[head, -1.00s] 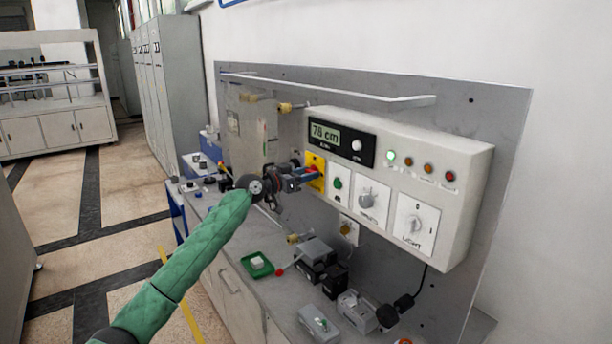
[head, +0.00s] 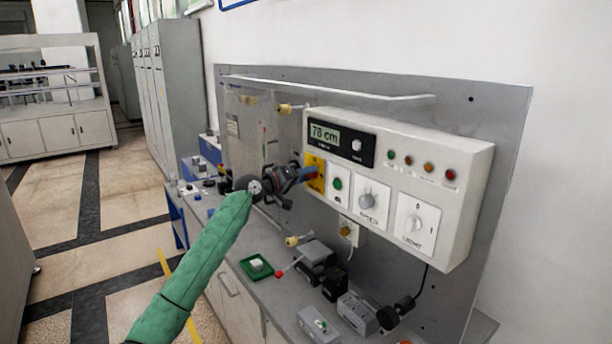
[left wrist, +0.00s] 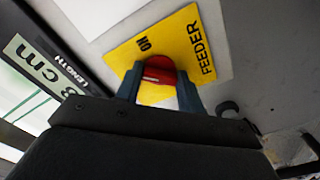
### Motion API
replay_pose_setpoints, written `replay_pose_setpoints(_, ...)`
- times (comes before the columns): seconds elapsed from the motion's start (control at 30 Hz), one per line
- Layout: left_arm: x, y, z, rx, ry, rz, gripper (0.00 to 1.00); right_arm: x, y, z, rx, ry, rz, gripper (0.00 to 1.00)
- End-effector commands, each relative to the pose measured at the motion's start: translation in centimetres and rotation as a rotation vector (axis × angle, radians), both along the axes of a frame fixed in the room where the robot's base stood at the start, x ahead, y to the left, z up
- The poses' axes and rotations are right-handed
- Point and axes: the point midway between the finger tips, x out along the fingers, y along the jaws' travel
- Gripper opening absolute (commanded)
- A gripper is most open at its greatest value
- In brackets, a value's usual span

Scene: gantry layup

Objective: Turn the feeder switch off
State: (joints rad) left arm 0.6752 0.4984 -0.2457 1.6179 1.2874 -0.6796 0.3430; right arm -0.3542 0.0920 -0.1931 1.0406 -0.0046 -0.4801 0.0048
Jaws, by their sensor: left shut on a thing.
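The feeder switch is a red rotary knob (left wrist: 157,77) on a yellow plate (left wrist: 118,62) marked FEEDER and ON in the left wrist view. In the head view the yellow plate (head: 316,163) sits at the left end of the white control box (head: 455,150). My left gripper (head: 308,174) reaches the plate from the left. Its two blue fingers (left wrist: 160,88) are shut on the red knob, one on each side. The gripper body hides the lower part of the plate. My right gripper is not in view.
The box also carries a 78 cm display (head: 326,134), a green button (head: 338,183), a grey dial (head: 367,201), another rotary switch (head: 415,224) and several lamps. Below, a green tray (head: 257,266) and small grey boxes stand on the bench.

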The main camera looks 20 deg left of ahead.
Motion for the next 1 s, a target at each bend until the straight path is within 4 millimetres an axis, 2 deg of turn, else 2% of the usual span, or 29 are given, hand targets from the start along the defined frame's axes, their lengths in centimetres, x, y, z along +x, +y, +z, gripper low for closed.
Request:
replay_pose_setpoints(0.13,0.1,0.2,0.4,-0.111,0.082,0.003,0.15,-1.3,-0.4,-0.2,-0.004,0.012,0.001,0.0)
replay_pose_setpoints(0.47,0.1,0.2,0.5,-0.346,0.265,0.004,0.15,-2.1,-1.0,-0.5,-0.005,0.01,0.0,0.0)
replay_pose_setpoints(0.8,0.1,0.3,0.4,-0.513,0.394,0.005,0.15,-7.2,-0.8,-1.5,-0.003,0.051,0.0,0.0)
replay_pose_setpoints(1.0,0.1,0.3,0.3,-0.56,0.432,0.004,0.15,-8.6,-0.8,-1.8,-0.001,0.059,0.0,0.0)
